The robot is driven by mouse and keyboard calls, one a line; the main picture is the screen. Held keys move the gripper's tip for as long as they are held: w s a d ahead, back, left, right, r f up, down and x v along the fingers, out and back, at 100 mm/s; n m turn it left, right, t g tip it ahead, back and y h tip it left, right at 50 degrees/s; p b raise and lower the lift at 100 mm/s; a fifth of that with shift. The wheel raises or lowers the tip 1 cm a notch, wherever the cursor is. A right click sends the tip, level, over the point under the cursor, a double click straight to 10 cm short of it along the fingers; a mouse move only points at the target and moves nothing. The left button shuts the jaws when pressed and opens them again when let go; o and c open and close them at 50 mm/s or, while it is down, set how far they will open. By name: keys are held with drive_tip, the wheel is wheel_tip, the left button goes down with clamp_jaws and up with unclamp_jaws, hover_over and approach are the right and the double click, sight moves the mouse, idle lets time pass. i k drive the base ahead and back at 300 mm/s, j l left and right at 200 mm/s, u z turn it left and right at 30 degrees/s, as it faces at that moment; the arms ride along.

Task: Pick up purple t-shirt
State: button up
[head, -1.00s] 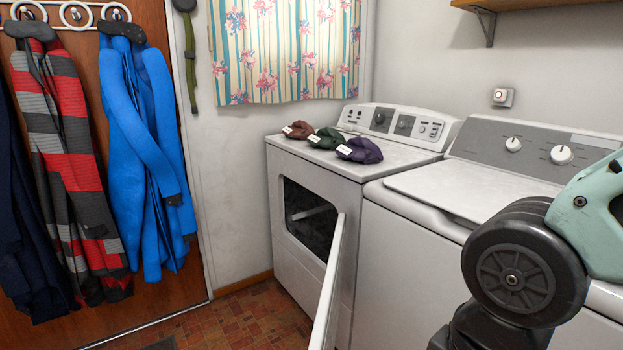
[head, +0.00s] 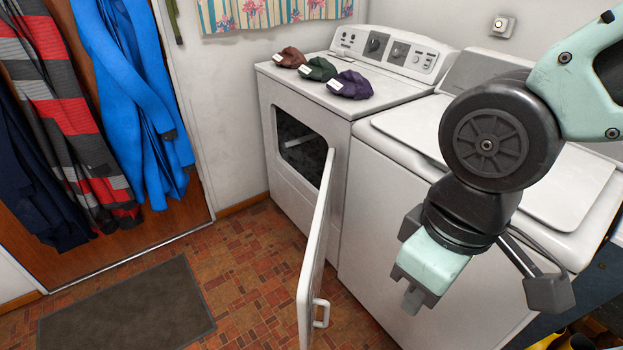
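The purple t-shirt (head: 350,84) lies bunched up on top of the left white machine, near its front right edge. A white tag shows on its left side. It is the rightmost of three bunched garments. My gripper (head: 480,295) hangs low in front of the right machine, to the right of and below the purple t-shirt and well apart from it. Its end parts stand wide apart, and it looks open and empty. The wrist hides part of the hand.
A green garment (head: 317,69) and a brown garment (head: 289,57) lie left of the purple one. The left machine's door (head: 318,240) stands open into the room. The right machine (head: 400,210) is beside it. A grey mat (head: 125,308) lies on the tiled floor.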

sight(349, 83)
drive_tip(key=i+l+u, duration=0.1)
drive_tip(key=l+u, duration=0.45)
drive_tip(key=i+j+u, duration=0.2)
drive_tip(key=j+u, duration=0.15)
drive_tip(key=i+j+u, duration=0.2)
drive_tip(key=j+u, duration=0.15)
drive_tip(key=i+j+u, duration=0.35)
drive_tip(key=i+j, duration=0.2)
drive_tip(key=i, duration=0.15)
drive_tip(key=i+j+u, duration=0.15)
drive_tip(key=i+z, duration=0.65)
drive_tip(key=z, duration=0.15)
drive_tip(key=i+j+z, duration=0.2)
drive_tip(key=z, duration=0.2)
drive_tip(key=i+l+z, duration=0.1)
drive_tip(key=i+z, duration=0.7)
drive_tip(key=z, duration=0.2)
drive_tip(key=i+j+z, duration=0.2)
drive_tip(key=i+z, duration=0.3)
drive_tip(key=k, duration=0.1)
